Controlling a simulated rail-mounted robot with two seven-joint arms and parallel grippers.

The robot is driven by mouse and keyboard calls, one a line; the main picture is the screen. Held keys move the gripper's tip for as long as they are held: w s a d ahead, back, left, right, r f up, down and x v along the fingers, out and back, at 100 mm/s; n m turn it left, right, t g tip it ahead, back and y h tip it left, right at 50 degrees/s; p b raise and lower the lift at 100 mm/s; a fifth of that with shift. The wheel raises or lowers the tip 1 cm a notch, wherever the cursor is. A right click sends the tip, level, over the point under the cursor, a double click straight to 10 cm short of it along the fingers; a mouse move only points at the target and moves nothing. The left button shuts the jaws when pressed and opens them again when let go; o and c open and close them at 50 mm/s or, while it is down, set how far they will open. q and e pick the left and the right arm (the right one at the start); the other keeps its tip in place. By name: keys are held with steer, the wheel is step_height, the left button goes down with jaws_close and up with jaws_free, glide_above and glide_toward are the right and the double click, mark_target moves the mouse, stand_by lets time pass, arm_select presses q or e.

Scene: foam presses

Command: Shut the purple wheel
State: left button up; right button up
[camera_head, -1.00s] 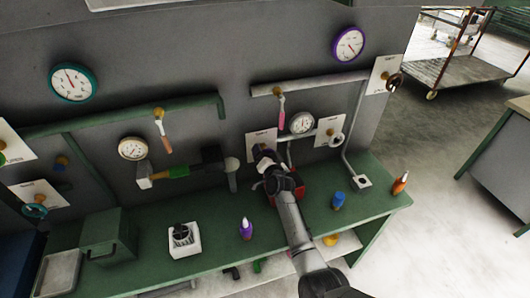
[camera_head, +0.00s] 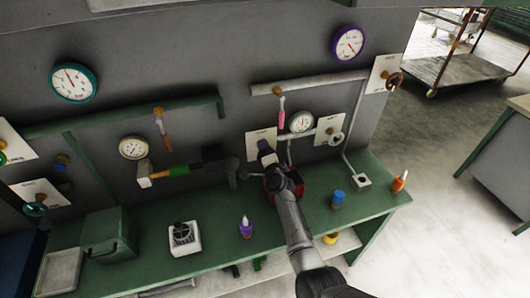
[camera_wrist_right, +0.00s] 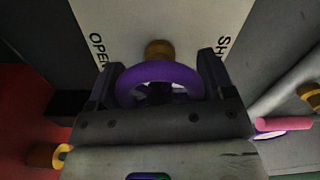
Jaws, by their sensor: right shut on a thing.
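The purple wheel (camera_wrist_right: 160,78) shows in the right wrist view as a thick ring on a brass stem, in front of a white plate (camera_wrist_right: 190,25) lettered OPEN on the left and partly "SH" on the right. My right gripper (camera_wrist_right: 160,82) has one finger on each side of the ring and is shut on it. In the head view my right gripper (camera_head: 266,152) is at the white plate (camera_head: 255,143) on the grey wall, and hides the wheel. My left gripper is not in view.
A purple-rimmed gauge (camera_head: 347,43) hangs upper right.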

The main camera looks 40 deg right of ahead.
stand_by(0.3)
steer(key=o, duration=0.9)
steer(key=shift+s, duration=0.15)
steer(key=shift+s+a, duration=0.2)
steer(key=shift+s, duration=0.1)
steer(key=shift+p+v, duration=0.65)
steer(key=shift+v, duration=5.8)
